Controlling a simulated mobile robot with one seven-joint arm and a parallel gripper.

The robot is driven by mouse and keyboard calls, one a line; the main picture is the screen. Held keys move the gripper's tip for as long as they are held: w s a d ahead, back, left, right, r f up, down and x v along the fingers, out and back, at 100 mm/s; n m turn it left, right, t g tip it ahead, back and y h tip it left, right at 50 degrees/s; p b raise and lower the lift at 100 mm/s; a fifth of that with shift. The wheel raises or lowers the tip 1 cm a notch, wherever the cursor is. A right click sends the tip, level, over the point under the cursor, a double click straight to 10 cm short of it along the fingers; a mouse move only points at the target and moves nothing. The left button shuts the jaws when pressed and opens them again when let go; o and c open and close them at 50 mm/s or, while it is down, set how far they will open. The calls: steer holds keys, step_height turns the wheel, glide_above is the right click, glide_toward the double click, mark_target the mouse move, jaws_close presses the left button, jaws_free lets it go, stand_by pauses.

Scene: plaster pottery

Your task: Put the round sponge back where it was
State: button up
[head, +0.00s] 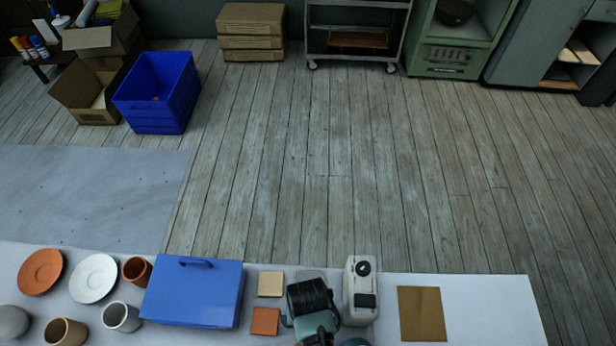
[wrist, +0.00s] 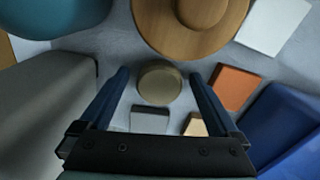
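A round, flat, olive-tan disc (wrist: 160,85), which looks like the round sponge, lies on the grey table top in the wrist view. My gripper (wrist: 158,74) is open above it, with one blue finger on each side and a visible gap to the disc on both sides. In the head view my gripper (head: 308,296) is over the table between the tiles and a pale device; the disc is hidden there.
The blue case (head: 195,293), beige tile (head: 271,284) and terracotta tile (head: 265,321) are on one side, the pale device (head: 360,290) on the other. A round wooden piece (wrist: 160,25) is close to the disc. A brown sheet (head: 422,314) lies right, with bare table beyond.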

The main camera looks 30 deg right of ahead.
step_height(320, 180, up, 12)
steer(key=p, duration=0.1)
steer(key=shift+r, duration=0.2)
stand_by(0.4)
steer(key=w+r+n+t+h, duration=0.2)
steer(key=w+r+t, duration=0.8)
steer(key=w+r, duration=1.05)
steer(key=w+a+r+t, duration=0.2)
steer(key=r+t, duration=0.1)
steer(key=r, duration=0.5)
steer(key=w+a+r+t, duration=0.1)
steer(key=w+r+t, duration=0.1)
steer(key=r, duration=0.6)
steer(key=s+a+r+n+t, duration=0.1)
steer(key=s+r+t, duration=0.3)
steer(key=r, duration=0.6)
steer(key=s+a+r+n+t+y, duration=0.1)
steer(key=s+a+r+t, duration=0.2)
steer(key=r, duration=0.8)
steer(key=s+a+r+n+t+y, duration=0.1)
steer(key=s+r+t, duration=0.4)
steer(key=r, duration=0.6)
steer(key=shift+s+a+r, duration=0.15)
steer(key=shift+s+a, duration=0.4)
steer(key=shift+a, duration=0.15)
